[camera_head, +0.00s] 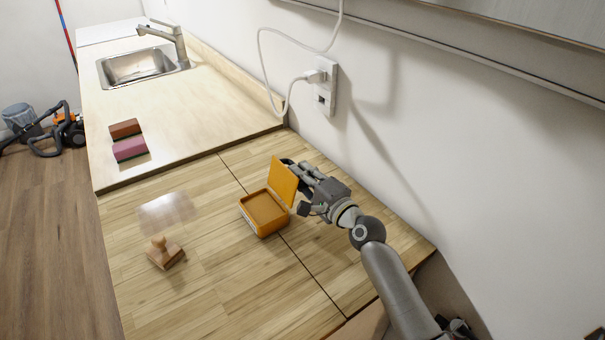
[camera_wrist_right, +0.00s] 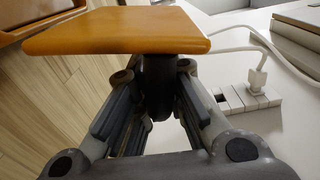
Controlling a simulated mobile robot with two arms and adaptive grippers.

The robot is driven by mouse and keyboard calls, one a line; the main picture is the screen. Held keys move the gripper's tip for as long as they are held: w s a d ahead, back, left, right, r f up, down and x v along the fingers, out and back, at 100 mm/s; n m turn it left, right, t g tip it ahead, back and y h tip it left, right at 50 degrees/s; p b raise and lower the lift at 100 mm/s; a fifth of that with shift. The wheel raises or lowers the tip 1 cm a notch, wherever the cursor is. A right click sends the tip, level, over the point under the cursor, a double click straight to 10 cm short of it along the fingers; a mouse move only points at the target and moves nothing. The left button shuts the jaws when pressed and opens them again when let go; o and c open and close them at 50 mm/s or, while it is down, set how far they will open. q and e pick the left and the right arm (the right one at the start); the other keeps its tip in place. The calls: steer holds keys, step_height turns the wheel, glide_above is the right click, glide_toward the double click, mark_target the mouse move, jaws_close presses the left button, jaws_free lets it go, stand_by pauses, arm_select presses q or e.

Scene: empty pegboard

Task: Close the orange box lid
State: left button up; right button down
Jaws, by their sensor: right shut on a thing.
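The orange box (camera_head: 262,226) sits on the wooden counter, its inside showing. Its orange lid (camera_head: 282,183) stands raised, roughly upright, on the box's right side. My right gripper (camera_head: 296,183) is at the lid's right side, with its fingers shut on the lid. In the right wrist view the lid (camera_wrist_right: 115,32) spans the area in front of the fingertips (camera_wrist_right: 155,85), and part of the box (camera_wrist_right: 35,12) shows at the top left. The exact contact of the fingertips is partly hidden. My left gripper is not in view.
A wooden stamp (camera_head: 164,254) and a clear, shiny sheet-like thing (camera_head: 167,211) lie left of the box. Two sponges (camera_head: 130,149) lie on the farther counter before the sink (camera_head: 140,68). The wall with a plugged-in outlet (camera_head: 326,88) is close on the right.

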mark_target(279, 174)
steer(key=s+a+r+n+p, duration=0.1)
steer(key=n, duration=0.2)
steer(key=s+a+r+n+p, duration=0.1)
steer(key=a+n, duration=0.1)
steer(key=n, duration=0.1)
steer(key=s+a+r+n+p, duration=0.1)
steer(key=a+n, duration=0.1)
steer(key=n, duration=0.2)
steer(key=shift+s+a+p, duration=0.15)
steer(key=shift+s+p, duration=0.15)
steer(key=shift+p, duration=0.1)
steer(key=n, duration=0.1)
steer(key=s+a+n, duration=0.1)
steer(key=n, duration=0.1)
steer(key=shift+a+f+p, duration=0.1)
steer(key=shift+a+p, duration=0.2)
steer(key=shift+s+a+f+n, duration=0.3)
steer(key=shift+s+a+n, duration=0.15)
steer(key=shift+n, duration=0.45)
steer(key=shift+s+a+f+n, duration=0.35)
steer(key=shift+a+f+n, duration=0.2)
steer(key=shift+n, duration=0.6)
steer(key=shift+s+a+f+n, duration=0.35)
steer(key=shift+a+f+n, duration=0.15)
steer(key=shift+n, duration=0.65)
steer(key=shift+a, duration=0.1)
